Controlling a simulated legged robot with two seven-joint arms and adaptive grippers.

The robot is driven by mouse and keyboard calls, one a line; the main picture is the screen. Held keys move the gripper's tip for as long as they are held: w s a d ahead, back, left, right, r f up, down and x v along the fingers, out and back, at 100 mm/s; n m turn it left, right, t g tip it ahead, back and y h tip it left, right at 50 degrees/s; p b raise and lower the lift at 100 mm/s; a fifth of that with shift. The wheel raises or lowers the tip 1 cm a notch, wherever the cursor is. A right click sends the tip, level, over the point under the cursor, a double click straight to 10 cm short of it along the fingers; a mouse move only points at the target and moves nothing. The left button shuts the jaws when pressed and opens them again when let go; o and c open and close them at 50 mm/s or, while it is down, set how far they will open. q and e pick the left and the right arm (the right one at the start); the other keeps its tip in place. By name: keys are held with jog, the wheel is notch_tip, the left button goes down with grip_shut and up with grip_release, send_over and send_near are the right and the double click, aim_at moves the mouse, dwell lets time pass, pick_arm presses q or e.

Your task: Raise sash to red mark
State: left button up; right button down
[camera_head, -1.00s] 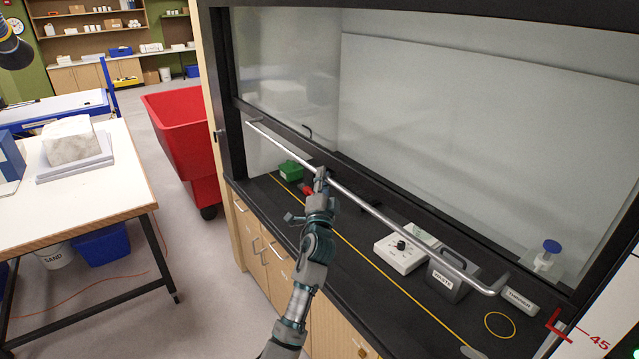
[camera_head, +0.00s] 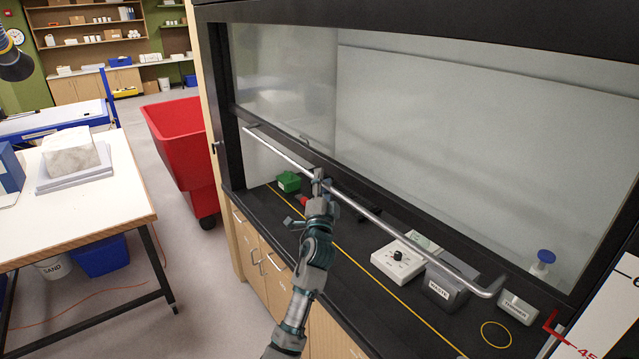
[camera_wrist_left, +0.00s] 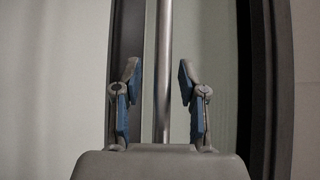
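The sash is a glass panel (camera_head: 285,75) in a dark frame, with a long metal handle bar (camera_head: 400,233) along its lower edge. It stands partly raised above the black counter. My left gripper (camera_head: 318,180) is at the bar, left of its middle. In the left wrist view the bar (camera_wrist_left: 163,75) runs between the two spread fingers (camera_wrist_left: 160,90), with a gap on each side. A white scale at the right edge carries a red 45 (camera_head: 586,352) and a red line; a red bracket (camera_head: 551,322) is beside it. My right gripper is not in view.
On the counter are a green box (camera_head: 288,181), a white control box (camera_head: 398,262), a grey waste box (camera_head: 445,290) and a blue-capped bottle (camera_head: 543,262). A red cart (camera_head: 178,140) and a white-topped table (camera_head: 110,205) stand left.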

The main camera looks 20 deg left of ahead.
pick_arm(q)
jog(key=shift+d, duration=0.1)
jog(key=shift+s+f, duration=0.3)
jog(key=shift+s, duration=0.1)
jog(key=v, duration=1.1)
jog(key=shift+d, duration=0.35)
jog(key=shift+w+a, duration=0.1)
